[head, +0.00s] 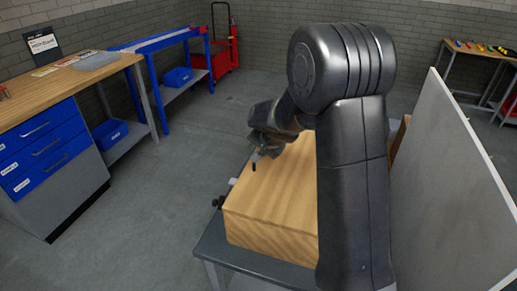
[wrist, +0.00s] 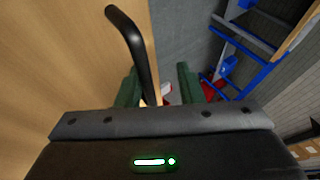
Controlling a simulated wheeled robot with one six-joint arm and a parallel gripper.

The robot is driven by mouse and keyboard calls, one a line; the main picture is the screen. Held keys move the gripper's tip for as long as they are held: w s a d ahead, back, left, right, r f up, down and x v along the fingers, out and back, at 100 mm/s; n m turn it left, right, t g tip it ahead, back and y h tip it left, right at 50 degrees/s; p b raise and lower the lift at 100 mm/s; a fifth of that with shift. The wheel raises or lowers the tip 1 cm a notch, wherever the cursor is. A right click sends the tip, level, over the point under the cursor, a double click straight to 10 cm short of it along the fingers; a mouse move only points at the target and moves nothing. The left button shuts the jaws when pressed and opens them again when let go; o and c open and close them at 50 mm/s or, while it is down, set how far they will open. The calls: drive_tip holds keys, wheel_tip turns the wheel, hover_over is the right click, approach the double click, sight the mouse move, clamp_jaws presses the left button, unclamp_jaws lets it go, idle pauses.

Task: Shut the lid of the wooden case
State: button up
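The wooden case (head: 275,200) sits on a dark grey table, its plain top and near side showing. My arm hides its right part. A piece of wood (head: 401,132) stands higher behind the arm; I cannot tell whether it belongs to the lid. My gripper (head: 255,160) is at the case's far left edge, tilted down. In the wrist view its green fingers (wrist: 160,85) are apart. A wooden panel (wrist: 60,60) fills the left, its edge running between the fingers. A bent black bar (wrist: 135,45) crosses close to the left finger; I cannot tell whether it touches.
The dark table's edge (head: 208,245) shows at the front left. A large pale panel (head: 440,190) stands upright at the right. A workbench with blue drawers (head: 45,150) is at the left. A red trolley (head: 225,55) stands at the back. The floor between is clear.

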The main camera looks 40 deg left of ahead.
drive_tip(key=shift+w+d, duration=0.1)
drive_tip(key=shift+d, duration=0.05)
drive_tip(key=shift+d+r, duration=0.2)
drive_tip(key=shift+r, duration=0.05)
drive_tip(key=v, duration=1.3)
drive_tip(key=shift+b, duration=0.3)
drive_tip(key=x, duration=1.3)
drive_tip(key=shift+w+a+f+p, duration=0.1)
drive_tip(key=shift+f+p, duration=0.15)
drive_tip(key=shift+p, duration=0.05)
